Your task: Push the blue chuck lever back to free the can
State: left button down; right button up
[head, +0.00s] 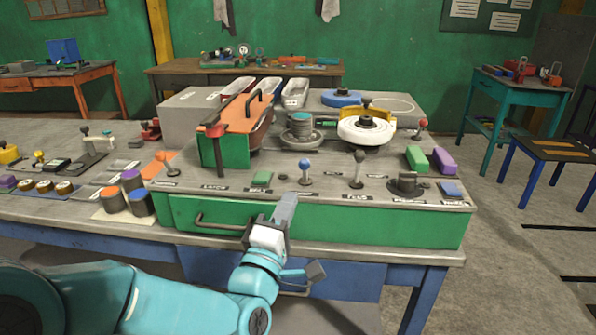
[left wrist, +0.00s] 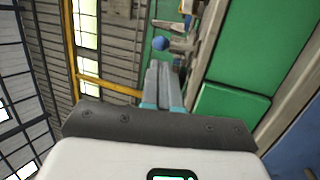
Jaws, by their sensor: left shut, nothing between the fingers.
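The blue chuck lever (head: 305,166) is a short metal stalk with a round blue knob, standing about upright on the front panel of the machine. Its blue knob also shows in the left wrist view (left wrist: 160,43), just beyond my fingertips. A grey can (head: 300,122) with a greenish top stands on a round metal seat behind the lever. My left gripper (head: 288,198) is shut and empty, in front of and a little below the lever, apart from it as far as I can see. The gripper's fingers also show in the left wrist view (left wrist: 158,72). My right gripper is in neither view.
A dark-knobbed lever (head: 358,170) stands right of the blue one, and a green button (head: 262,178) lies left. A green guard with an orange top (head: 226,148) rises at the left. A drawer handle (head: 222,226) juts from the green front. Paint pots (head: 139,202) stand left.

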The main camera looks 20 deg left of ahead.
aim_at(300, 161)
pick_arm(q)
jog(key=p+x, duration=0.1)
jog(key=x, duration=0.5)
jog(key=shift+w+r, duration=0.15)
jog(key=shift+w, duration=0.2)
jog(key=shift+w+r+g+p, duration=0.2)
jog(key=shift+r+g+p, duration=0.2)
jog(key=shift+r+p, duration=0.45)
jog(key=w+r+g+p, duration=0.1)
jog(key=g+p, duration=0.1)
jog(key=p, duration=0.3)
jog(key=w+a+r+n+g+p, duration=0.1)
jog(key=w+r+g+p, duration=0.1)
jog(key=p, duration=0.3)
jog(key=shift+w+g+p, duration=0.15)
jog(key=shift+g+p, duration=0.2)
jog(key=shift+g, duration=0.05)
jog(key=w+g+p, duration=0.1)
jog(key=p, duration=0.1)
jog(key=w+g+p, duration=0.1)
jog(key=p, duration=0.2)
jog(key=w+g+p, duration=0.1)
jog(key=p, duration=0.1)
jog(key=shift+w+a+f+n+h, duration=0.1)
jog(key=shift+a+f+n+h, duration=0.15)
jog(key=shift+a+n+h, duration=0.05)
jog(key=shift+w+a, duration=0.15)
jog(key=shift+w, duration=0.3)
